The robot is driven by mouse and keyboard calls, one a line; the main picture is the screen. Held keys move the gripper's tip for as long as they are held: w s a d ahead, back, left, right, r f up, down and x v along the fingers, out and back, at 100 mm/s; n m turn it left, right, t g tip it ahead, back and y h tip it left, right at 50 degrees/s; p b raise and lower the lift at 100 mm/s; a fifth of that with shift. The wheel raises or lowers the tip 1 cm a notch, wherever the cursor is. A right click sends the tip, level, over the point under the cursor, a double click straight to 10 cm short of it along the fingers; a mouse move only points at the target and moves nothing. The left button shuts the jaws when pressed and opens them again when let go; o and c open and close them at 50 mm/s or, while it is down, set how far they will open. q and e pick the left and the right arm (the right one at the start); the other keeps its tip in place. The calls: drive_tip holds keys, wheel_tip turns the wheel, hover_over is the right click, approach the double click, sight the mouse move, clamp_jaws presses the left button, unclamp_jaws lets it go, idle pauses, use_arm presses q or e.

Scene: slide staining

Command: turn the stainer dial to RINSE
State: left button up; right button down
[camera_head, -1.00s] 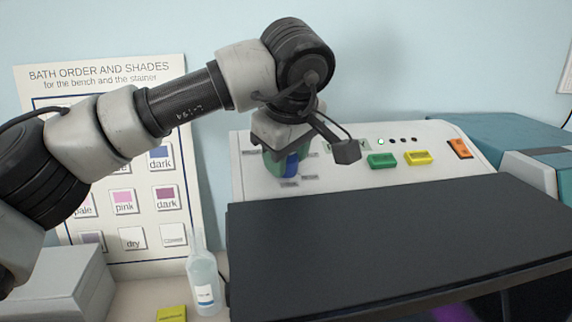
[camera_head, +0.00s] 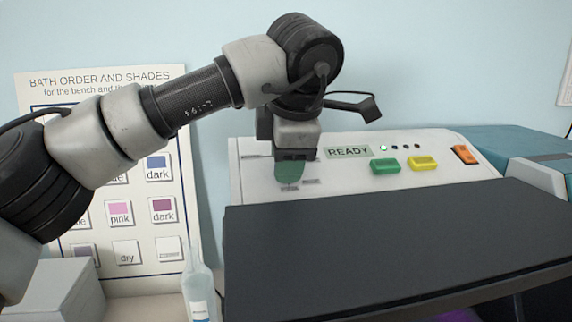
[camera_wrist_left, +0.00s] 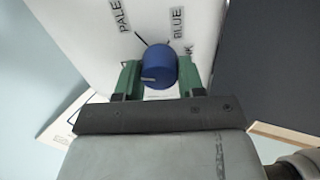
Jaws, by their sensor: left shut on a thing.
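The stainer's dial (camera_wrist_left: 161,62) is a blue round knob on the white sloped panel (camera_head: 350,178). In the left wrist view it sits between the green fingers of my left gripper (camera_head: 289,173), which is shut on it. A pale pointer line on the knob points to the left in that view. In the head view the gripper hides the dial. My right gripper is not in view.
The panel has a READY display (camera_head: 348,152), a green button (camera_head: 385,166), a yellow button (camera_head: 423,163) and an orange switch (camera_head: 464,154). A black lid (camera_head: 400,235) lies in front. A clear bottle (camera_head: 198,290) stands to the left, before a wall chart (camera_head: 110,82).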

use_arm(q)
drive_tip(key=shift+r+n+b, duration=0.1)
drive_tip(key=shift+n+b, duration=0.2)
drive_tip(key=shift+n, duration=1)
drive_tip(key=o, duration=0.9)
drive_tip(key=v, duration=1)
drive_tip(key=shift+s+d+r, duration=0.1)
drive_tip(key=shift+s+r, duration=0.05)
drive_tip(key=shift+r, duration=0.25)
drive_tip(key=shift+f, duration=0.1)
